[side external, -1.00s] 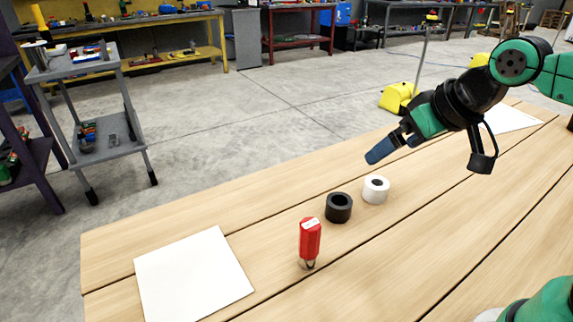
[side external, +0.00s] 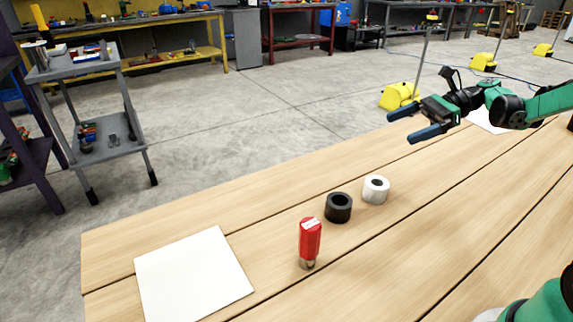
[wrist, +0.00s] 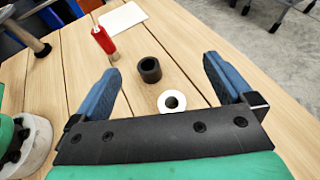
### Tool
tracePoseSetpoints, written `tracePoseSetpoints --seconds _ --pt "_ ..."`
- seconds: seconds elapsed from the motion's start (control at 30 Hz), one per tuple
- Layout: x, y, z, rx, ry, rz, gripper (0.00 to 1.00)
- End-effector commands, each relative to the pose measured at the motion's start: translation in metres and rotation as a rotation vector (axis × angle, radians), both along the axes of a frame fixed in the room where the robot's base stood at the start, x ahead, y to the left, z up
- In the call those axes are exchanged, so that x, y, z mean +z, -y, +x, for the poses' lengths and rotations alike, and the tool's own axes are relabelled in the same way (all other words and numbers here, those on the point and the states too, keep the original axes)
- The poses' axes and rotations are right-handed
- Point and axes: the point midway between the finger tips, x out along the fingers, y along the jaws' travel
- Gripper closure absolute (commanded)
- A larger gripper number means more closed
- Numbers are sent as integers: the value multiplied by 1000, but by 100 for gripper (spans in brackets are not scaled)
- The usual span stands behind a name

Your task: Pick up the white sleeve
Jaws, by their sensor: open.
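The white sleeve (side external: 376,190) is a short hollow cylinder standing upright on the wooden table, just right of and behind the black sleeve in the side view. In the wrist view my gripper (wrist: 158,75) shows two blue fingers spread wide.
A black sleeve (side external: 339,208) stands close beside the white one. A red-handled tool (side external: 309,243) stands upright in front of it. A white sheet (side external: 194,275) lies at the left; another pale sheet (side external: 487,121) lies behind my arm.

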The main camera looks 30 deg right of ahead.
Motion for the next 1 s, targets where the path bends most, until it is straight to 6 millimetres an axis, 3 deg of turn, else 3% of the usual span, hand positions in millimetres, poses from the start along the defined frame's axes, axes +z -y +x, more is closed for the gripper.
tracePoseSetpoints --seconds 0.03,0.1,0.3,0.47,0.7,1.0 --pt "-27 -1 0 2 1 -2 0" --pt "-58 -1 1 2 1 -2 0" --pt "-113 -1 1 2 2 -4 0" --pt "-128 -5 2 5 2 -5 0" --pt "-141 -33 14 7 1 -6 0" --pt "-148 -49 22 3 2 -5 0"
